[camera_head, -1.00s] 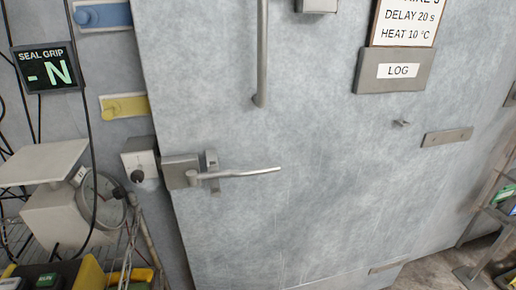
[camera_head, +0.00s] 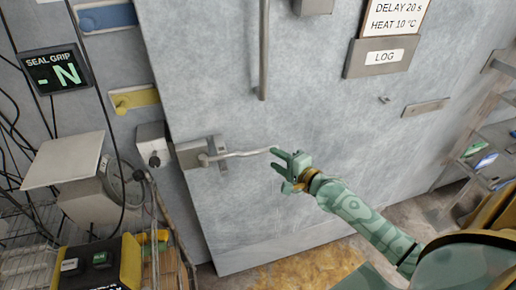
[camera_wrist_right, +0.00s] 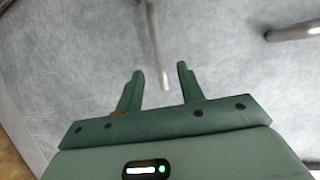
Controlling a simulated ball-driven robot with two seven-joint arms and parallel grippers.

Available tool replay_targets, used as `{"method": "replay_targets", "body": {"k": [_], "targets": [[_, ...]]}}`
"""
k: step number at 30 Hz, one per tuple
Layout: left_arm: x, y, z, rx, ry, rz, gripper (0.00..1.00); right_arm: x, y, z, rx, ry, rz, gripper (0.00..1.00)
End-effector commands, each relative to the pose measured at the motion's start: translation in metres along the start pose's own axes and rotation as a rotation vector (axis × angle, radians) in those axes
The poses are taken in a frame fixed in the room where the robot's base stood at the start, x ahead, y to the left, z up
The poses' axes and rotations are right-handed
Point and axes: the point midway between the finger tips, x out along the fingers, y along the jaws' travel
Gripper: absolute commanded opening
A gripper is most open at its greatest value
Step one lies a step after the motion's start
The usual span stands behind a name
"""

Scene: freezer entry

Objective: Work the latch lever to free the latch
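The latch lever (camera_head: 240,154) is a slim grey metal bar on the pale grey freezer door (camera_head: 330,110). It runs roughly level from its mount (camera_head: 197,153) at the door's left edge. My right gripper (camera_head: 275,158) is at the lever's free right end, its fingers pointing left. In the right wrist view, the gripper (camera_wrist_right: 160,88) is open. The lever's end (camera_wrist_right: 163,80) shows between the finger lines near the tips; I cannot tell whether they touch. My left gripper is not in view.
A vertical pull handle (camera_head: 263,60) hangs above the lever; its lower end also shows in the wrist view (camera_wrist_right: 285,33). A grey box with a black knob (camera_head: 153,148) sits left of the mount. A cart with a yellow bin (camera_head: 130,262) stands lower left. Shelves (camera_head: 490,150) stand at right.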

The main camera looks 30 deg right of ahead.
Motion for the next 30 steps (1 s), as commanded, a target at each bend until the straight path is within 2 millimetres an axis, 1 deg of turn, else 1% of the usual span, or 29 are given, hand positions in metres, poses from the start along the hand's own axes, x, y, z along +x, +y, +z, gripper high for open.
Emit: {"method": "replay_targets", "body": {"k": [1, 3, 6, 10, 12, 15, 24, 26, 27, 28, 30], "targets": [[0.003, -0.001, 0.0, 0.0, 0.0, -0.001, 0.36, 0.014, 0.0, 0.0, 0.0, 0.0, -0.003, 0.38], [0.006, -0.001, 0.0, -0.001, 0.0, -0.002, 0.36, 0.032, 0.001, 0.0, -0.001, 0.0, -0.001, 0.38], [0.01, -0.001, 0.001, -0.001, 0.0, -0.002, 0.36, 0.054, 0.001, 0.0, -0.001, 0.0, -0.001, 0.38], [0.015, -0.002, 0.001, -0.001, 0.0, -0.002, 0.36, 0.075, 0.002, 0.0, -0.002, 0.0, 0.001, 0.38], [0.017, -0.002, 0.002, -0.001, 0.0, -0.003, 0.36, 0.083, 0.002, 0.0, -0.002, 0.0, 0.002, 0.38], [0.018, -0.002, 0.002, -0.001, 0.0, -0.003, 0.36, 0.089, 0.001, 0.0, -0.003, 0.0, 0.002, 0.38], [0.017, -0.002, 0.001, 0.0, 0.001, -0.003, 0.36, 0.091, 0.001, 0.0, -0.003, 0.0, 0.002, 0.38], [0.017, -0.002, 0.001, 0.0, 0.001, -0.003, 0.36, 0.091, 0.001, 0.0, -0.003, 0.0, 0.002, 0.21], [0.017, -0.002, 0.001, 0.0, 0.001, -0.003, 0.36, 0.091, 0.001, 0.0, -0.003, 0.0, 0.002, 0.1], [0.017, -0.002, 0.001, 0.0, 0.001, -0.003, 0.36, 0.091, 0.001, 0.0, -0.003, 0.0, 0.002, 0.02], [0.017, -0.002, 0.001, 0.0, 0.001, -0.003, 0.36, 0.091, 0.001, 0.0, -0.003, 0.0, 0.003, 0.0]]}}
